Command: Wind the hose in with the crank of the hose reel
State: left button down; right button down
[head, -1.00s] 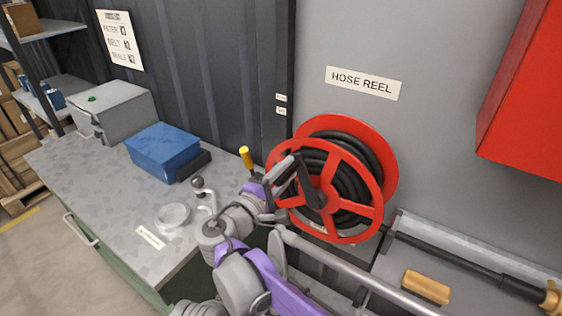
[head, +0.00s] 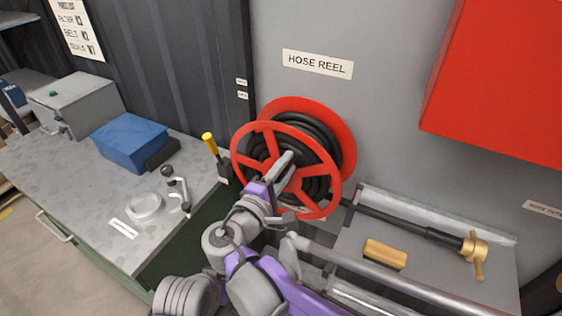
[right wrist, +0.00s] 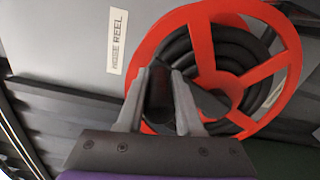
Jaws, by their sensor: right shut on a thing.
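The red hose reel (head: 345,138) is on the grey wall under its label, with black hose (head: 318,130) wound on its drum. It fills much of the right wrist view (right wrist: 285,50). My right gripper (head: 284,162) is in front of the reel and covers part of its hub. In the right wrist view its two fingers are shut on the dark crank grip (right wrist: 160,92). The crank arm (right wrist: 205,99) runs right from there toward the hub. From the reel, hose runs right to a black nozzle with a brass end (head: 474,246). My left gripper is out of view.
A grey bench (head: 75,185) at left carries a blue box (head: 128,140), a grey case and a small crank-shaped part (head: 176,187). A yellow-handled lever (head: 210,143) stands near the reel. A red cabinet (head: 500,80) juts out upper right. A yellow block (head: 385,254) lies below the hose.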

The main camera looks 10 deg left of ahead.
jog(key=shift+s+d+f+m, duration=0.15)
jog(key=shift+d+f+m, duration=0.1)
jog(key=shift+f+m, duration=0.15)
jog(key=c, duration=0.9)
grip_release()
jog(key=o, duration=0.3)
jog(key=shift+a, duration=0.25)
jog(key=shift+d+r, duration=0.1)
jog(key=shift+d, duration=0.1)
